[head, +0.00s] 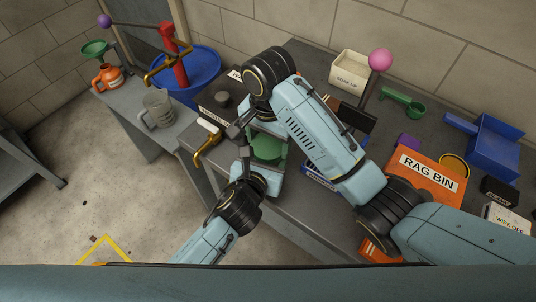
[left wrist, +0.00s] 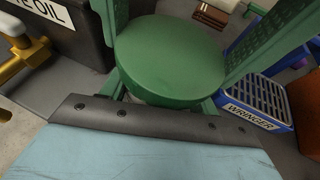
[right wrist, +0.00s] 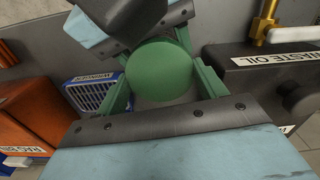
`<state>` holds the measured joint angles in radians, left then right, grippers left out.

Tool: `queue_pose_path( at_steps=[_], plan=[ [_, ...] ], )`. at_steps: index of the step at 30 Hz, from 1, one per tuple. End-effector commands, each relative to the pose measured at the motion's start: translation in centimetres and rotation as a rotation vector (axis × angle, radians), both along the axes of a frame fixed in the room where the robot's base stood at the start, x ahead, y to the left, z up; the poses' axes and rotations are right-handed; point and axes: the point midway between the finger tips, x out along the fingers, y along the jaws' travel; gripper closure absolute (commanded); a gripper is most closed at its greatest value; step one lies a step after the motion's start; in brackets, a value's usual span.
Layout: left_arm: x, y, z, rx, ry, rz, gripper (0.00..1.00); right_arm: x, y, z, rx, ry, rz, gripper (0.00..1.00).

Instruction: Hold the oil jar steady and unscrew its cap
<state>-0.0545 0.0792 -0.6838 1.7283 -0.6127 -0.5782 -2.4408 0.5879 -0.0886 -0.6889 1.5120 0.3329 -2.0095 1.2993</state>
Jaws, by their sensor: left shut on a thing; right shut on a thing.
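The oil jar's round green cap (head: 266,147) shows in the head view between my two grippers. It also shows in the left wrist view (left wrist: 170,60) and the right wrist view (right wrist: 160,70). Only a thin pale strip of the jar (right wrist: 155,101) shows under the cap; the rest is hidden. My left gripper (head: 262,165) is shut on the jar from the near side. My right gripper (head: 250,140) comes from the far side and is shut at the cap. Green fingers flank the cap closely in both wrist views, and their exact contact is hard to see.
The dark waste oil box (right wrist: 265,75) with a brass tap (head: 207,150) stands close on the left. The blue wringer (right wrist: 92,93) and the orange rag bin (head: 425,175) are on the right. A grey mug (head: 158,108) stands on the left bench.

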Motion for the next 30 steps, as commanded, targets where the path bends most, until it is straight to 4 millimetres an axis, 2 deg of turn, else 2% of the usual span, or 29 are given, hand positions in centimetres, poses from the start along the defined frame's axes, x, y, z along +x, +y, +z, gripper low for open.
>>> queue_pose_path(
  at_steps=[3,6,14,30],
  plan=[
    [0.0,0.0,-0.1,0.0,0.002,0.001,0.67,0.0,-0.1,0.0,-0.001,0.0,0.023,0.57],
    [0.0,0.0,-0.1,0.0,0.002,0.001,0.67,0.1,-0.1,0.0,-0.002,-0.001,0.142,0.57],
    [0.0,0.0,-0.1,0.0,0.002,0.001,0.67,0.0,0.0,0.1,-0.001,-0.001,0.13,0.57],
    [0.0,0.1,-0.1,0.001,0.001,0.001,0.67,0.3,0.2,1.6,0.005,-0.012,0.134,0.58]
  ],
)
